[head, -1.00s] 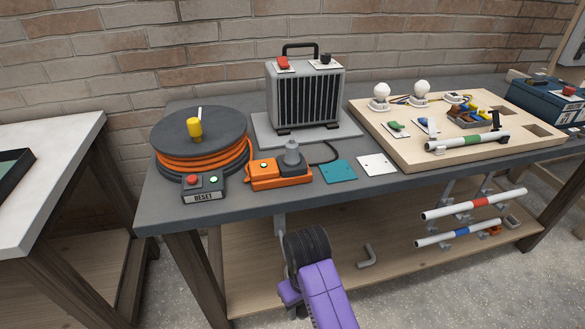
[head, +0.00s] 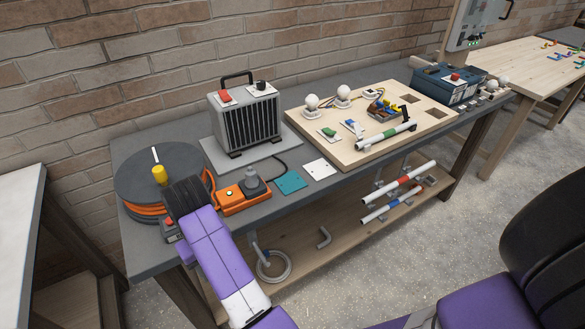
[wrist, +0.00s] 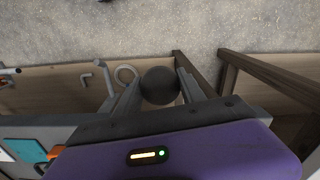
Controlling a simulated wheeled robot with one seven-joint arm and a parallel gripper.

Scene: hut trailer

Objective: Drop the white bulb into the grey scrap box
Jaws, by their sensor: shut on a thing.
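My gripper (wrist: 158,88) is shut on a dark round ball-like thing (wrist: 158,80), seen between its two fingers in the wrist view; it looks dark grey, not white. In the head view my arm reaches up over the bench's left front and hides the fingertips and the held thing. Two white bulbs (head: 311,102) (head: 343,93) stand upright in holders on the wooden board (head: 300,116). More white round bulbs (head: 503,81) show at the bench's far right end. I cannot pick out a grey scrap box for certain in either view.
The grey bench (head: 140,251) carries a cable reel (head: 140,176), a heater (head: 245,120), an orange socket block (head: 229,203) and a blue toolbox (head: 433,80). A grey hose ring (head: 288,268) lies below.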

